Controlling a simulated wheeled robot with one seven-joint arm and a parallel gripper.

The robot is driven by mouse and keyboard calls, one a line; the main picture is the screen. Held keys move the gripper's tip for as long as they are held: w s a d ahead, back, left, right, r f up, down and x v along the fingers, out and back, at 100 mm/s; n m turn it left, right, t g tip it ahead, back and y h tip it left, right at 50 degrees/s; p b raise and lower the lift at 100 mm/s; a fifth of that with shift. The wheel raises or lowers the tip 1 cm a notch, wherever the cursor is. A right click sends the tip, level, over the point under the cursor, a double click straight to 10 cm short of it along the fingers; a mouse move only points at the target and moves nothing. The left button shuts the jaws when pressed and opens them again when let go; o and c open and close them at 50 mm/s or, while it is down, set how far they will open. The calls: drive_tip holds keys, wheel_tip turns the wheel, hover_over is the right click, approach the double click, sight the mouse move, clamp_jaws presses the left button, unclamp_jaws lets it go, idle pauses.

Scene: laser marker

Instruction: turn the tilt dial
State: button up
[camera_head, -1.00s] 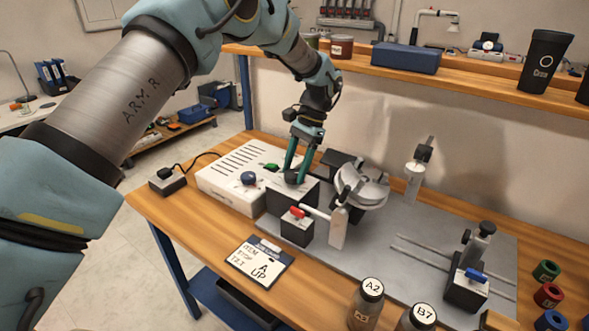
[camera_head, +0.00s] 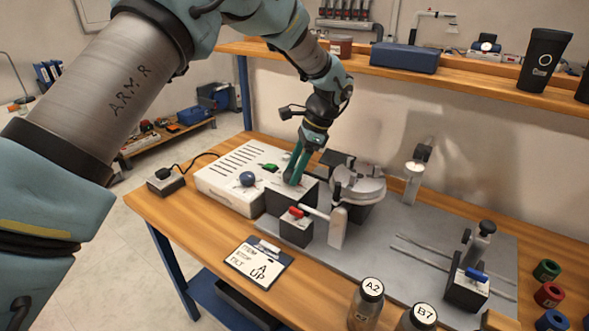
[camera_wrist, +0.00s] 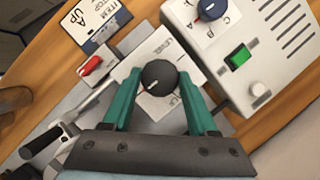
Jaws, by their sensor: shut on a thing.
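The tilt dial is a round black knob (camera_wrist: 159,74) with a white pointer line, on a pale panel (camera_wrist: 141,52) marked LEVEL; another label beside it is partly hidden. In the wrist view the pointer lies toward the lower left. My gripper (camera_wrist: 158,80) has its two green fingers closed on opposite sides of the dial. In the head view my gripper (camera_head: 293,178) reaches down onto the dial's box, and its fingers hide the dial. The round metal chuck (camera_head: 360,182) beside it looks nearly flat. A card (camera_head: 258,262) shows ITEM, STOP, TILT, A and UP.
A white control box (camera_head: 235,195) with a blue knob (camera_head: 248,179) and green switch (camera_head: 269,167) stands left of the dial. A red-switch block (camera_head: 296,227) is in front. Jars A2 (camera_head: 366,305) and B7 (camera_head: 417,319) stand at the front edge.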

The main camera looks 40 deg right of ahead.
idle(0.3)
drive_tip(key=o, duration=1.4)
drive_tip(key=b+v, duration=0.2)
drive_tip(key=v, duration=0.8)
drive_tip(key=shift+s+d+r+b, duration=0.1)
drive_tip(key=shift+d+r+b, duration=0.1)
drive_tip(key=shift+r+b, duration=0.15)
wheel_tip(320, 180, up, 7)
drive_tip(key=p, duration=0.7)
